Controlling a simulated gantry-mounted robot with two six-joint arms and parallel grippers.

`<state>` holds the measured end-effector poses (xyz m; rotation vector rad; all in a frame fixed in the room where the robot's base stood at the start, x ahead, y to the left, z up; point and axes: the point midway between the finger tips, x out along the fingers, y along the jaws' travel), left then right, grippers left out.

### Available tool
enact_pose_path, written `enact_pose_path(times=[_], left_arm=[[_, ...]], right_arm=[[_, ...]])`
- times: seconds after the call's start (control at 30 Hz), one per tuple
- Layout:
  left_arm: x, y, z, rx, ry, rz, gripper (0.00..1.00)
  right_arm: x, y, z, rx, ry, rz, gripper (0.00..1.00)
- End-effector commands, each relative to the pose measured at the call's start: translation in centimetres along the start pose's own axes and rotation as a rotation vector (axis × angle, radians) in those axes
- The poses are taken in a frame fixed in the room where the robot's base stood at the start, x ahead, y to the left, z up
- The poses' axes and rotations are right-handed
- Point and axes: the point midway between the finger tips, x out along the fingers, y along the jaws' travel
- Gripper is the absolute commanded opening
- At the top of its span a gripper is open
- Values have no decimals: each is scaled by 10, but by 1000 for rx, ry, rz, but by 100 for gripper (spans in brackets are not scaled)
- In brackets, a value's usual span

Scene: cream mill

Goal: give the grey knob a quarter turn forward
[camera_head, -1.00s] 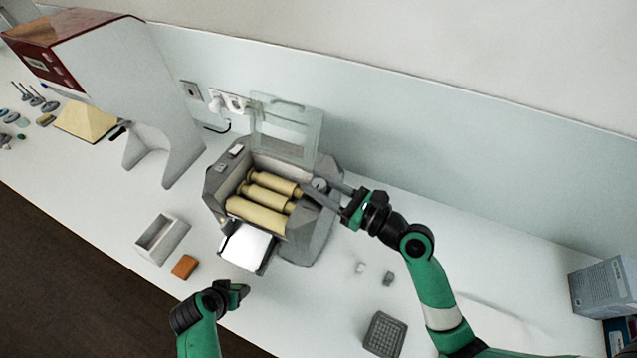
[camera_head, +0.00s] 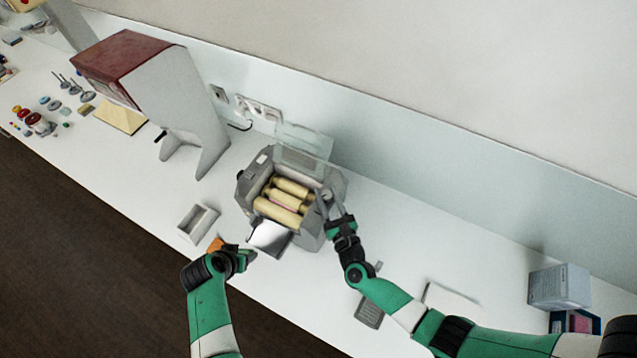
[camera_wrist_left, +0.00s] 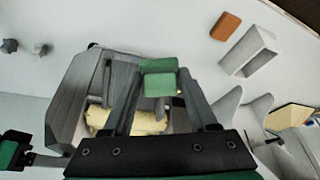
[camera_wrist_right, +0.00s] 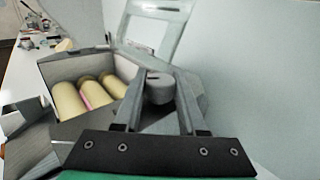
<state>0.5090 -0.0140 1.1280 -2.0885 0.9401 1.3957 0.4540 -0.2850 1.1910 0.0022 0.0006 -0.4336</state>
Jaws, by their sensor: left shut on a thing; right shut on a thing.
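The grey knob (camera_wrist_right: 158,88) is a short round cylinder with a dark slot mark, on the right side of the grey mill (camera_head: 333,190). My right gripper (camera_wrist_right: 158,92) is shut on it, one finger on each side; in the head view the right gripper (camera_head: 328,195) hides the knob. Cream rollers (camera_head: 280,205) lie in the mill, with a pink strip between them. My left gripper (camera_head: 246,260) is in front of the mill, shut on a small green piece (camera_wrist_left: 158,78), apart from the mill.
The clear lid (camera_head: 300,145) stands raised behind the rollers. A metal tray (camera_head: 270,238) juts from the mill's front. An orange block (camera_head: 215,245) and a grey open box (camera_head: 198,222) lie near my left gripper. A dark grey tray (camera_head: 369,310) lies below the right arm.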

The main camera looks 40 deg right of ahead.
Motion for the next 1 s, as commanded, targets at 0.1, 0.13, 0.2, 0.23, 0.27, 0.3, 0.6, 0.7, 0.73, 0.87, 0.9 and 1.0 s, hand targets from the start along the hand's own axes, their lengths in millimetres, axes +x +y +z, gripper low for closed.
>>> enact_pose_path(times=[0.1, 0.13, 0.2, 0.23, 0.27, 0.3, 0.6, 0.7, 0.73, 0.87, 0.9, 1.0], left_arm=[[0, 0, 0, 0, 0, 0, 6], [1, 0, 0, 0, 0, 0, 6], [3, 0, 1, 0, 0, 0, 6], [4, 0, 2, 0, 0, 0, 6], [5, 0, 2, 0, 0, 0, 6], [6, 0, 2, 0, 0, 0, 6], [8, 0, 3, 0, 0, 0, 6], [8, 0, 3, 0, 0, 0, 6], [8, 0, 3, 0, 0, 0, 6], [8, 0, 3, 0, 0, 0, 6], [8, 0, 3, 0, 0, 0, 6], [8, 0, 3, 0, 0, 0, 6]], right_arm=[[2, 3, 4, 1, -12, -75, 0], [2, 3, 3, 0, -12, -93, 0], [2, 3, 3, 0, -14, -132, 0], [2, 2, 3, 1, -14, -148, 0], [2, 2, 3, -1, -14, -160, 0], [2, 2, 3, 0, -13, -177, 0], [1, 0, 3, -2, -9, -236, 0], [1, 0, 4, -2, -8, -238, 0], [1, 0, 4, -2, -8, -238, 0], [1, 0, 4, -2, -9, -238, 0], [1, 0, 4, -3, -9, -238, 0], [1, 0, 4, -2, -8, -238, 49]])
